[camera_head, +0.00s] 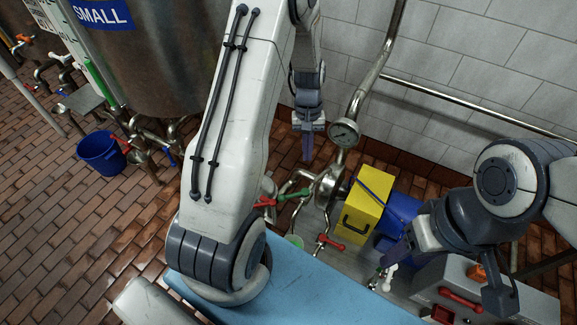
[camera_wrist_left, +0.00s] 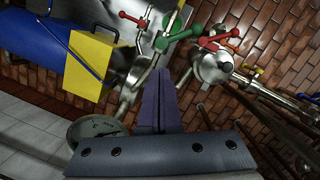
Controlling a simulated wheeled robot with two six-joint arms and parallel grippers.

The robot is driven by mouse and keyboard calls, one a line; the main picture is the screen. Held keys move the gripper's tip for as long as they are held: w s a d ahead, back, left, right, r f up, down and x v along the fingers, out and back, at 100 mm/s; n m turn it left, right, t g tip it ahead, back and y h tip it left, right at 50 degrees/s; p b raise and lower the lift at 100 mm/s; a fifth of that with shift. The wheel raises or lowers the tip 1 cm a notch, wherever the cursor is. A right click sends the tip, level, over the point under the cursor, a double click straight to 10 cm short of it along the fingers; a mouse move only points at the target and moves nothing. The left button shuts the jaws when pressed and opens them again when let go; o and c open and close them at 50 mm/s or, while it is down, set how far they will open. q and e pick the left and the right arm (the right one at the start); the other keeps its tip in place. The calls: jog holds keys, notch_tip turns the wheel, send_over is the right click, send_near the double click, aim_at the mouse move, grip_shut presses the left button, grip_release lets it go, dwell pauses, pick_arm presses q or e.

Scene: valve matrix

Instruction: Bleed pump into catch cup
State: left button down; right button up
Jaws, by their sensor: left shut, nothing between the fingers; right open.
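The silver pump (camera_head: 328,188) stands by the wall below a pipe with a round gauge (camera_head: 345,133). A green handle (camera_head: 293,193) and a red handle (camera_head: 265,202) are at its left, with another red handle (camera_head: 330,240) below. A small pale green cup (camera_head: 295,241) sits low beneath the pipes. My left gripper (camera_head: 308,150) is shut and empty, pointing down above the pump, left of the gauge. In the left wrist view its fingers (camera_wrist_left: 160,100) are together, apart from the green handle (camera_wrist_left: 178,38). My right gripper (camera_head: 445,285) is open over the grey box at lower right.
A grey box (camera_head: 530,302) with red parts is at lower right. A blue bucket (camera_head: 101,155) and a steel tank (camera_head: 150,55) are at left. The tiled wall is close behind.

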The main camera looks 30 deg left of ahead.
aim_at(290, 196)
pick_arm(q)
jog(key=s+a+f+n+p, duration=0.1)
jog(key=a+f+n+p, duration=0.2)
jog(key=a, duration=0.5)
jog(key=s+d+f, duration=0.2)
jog(key=f, duration=0.3)
jog(key=s+d+f+b, duration=0.1)
jog(key=s+d+f, duration=0.1)
jog(key=f, duration=0.2)
jog(key=shift+s+d+f+h, duration=0.25)
jog(key=shift+d+f+h, duration=0.05)
jog(key=shift+d+f, duration=0.1)
pick_arm(e)
notch_tip(290, 196, up, 3)
jog(key=shift+r, duration=0.1)
jog(key=shift+a, duration=0.1)
